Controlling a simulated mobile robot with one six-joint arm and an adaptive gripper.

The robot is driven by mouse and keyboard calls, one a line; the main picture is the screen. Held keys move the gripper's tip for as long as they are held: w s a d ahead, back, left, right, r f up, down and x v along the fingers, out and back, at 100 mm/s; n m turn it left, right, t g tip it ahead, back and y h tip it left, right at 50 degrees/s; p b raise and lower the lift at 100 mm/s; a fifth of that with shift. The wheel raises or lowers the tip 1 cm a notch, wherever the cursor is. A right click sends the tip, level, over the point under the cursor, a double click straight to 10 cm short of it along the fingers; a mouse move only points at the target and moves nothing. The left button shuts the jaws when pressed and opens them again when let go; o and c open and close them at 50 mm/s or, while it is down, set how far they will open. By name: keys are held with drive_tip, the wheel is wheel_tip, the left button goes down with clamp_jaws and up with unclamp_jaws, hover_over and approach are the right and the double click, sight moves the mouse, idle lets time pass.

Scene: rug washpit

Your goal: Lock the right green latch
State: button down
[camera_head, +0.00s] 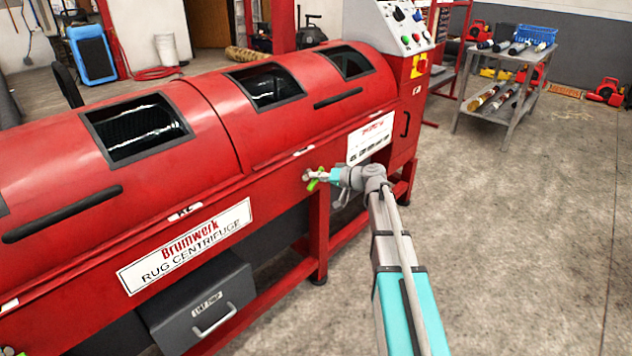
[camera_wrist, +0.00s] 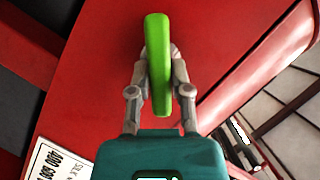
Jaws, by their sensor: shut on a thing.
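The right green latch (camera_head: 313,184) is on the front of the red rug centrifuge (camera_head: 225,130), just below the lid's edge. In the wrist view the latch (camera_wrist: 158,65) is a long green handle, nearly upright in the picture, against the red panel. My gripper (camera_head: 322,177) is at the latch in the head view and hides part of it. In the wrist view my gripper (camera_wrist: 160,85) has its two grey fingers closed on the handle, one on each side. Another bit of green, perhaps the left latch (camera_head: 18,353), shows at the bottom left corner of the head view.
The lid with dark windows (camera_head: 138,127) is down. A control panel (camera_head: 405,25) stands at the machine's far end. A grey drawer box (camera_head: 197,303) sits under the machine. A grey cart (camera_head: 505,80) stands at the back right. The concrete floor at right is clear.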

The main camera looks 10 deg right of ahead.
drive_tip(key=m+y+b, duration=0.1)
drive_tip(key=m+b, duration=0.1)
drive_tip(key=m, duration=0.1)
drive_tip(key=shift+f+y+b, duration=0.4)
drive_tip(key=shift+s+m+y+b, duration=0.1)
drive_tip(key=shift+m+y+b, duration=0.75)
drive_tip(key=shift+m, duration=0.85)
drive_tip(key=shift+r, duration=0.1)
drive_tip(key=c, duration=0.6)
unclamp_jaws()
drive_tip(key=shift+o, duration=0.2)
drive_tip(key=shift+d+t+h, duration=0.15)
drive_tip(key=shift+t+h, duration=0.1)
drive_tip(key=shift+t, duration=0.05)
drive_tip(key=v, duration=1.1)
drive_tip(key=shift+d, duration=0.4)
drive_tip(key=shift+s+a, duration=0.1)
drive_tip(key=shift+s, duration=0.05)
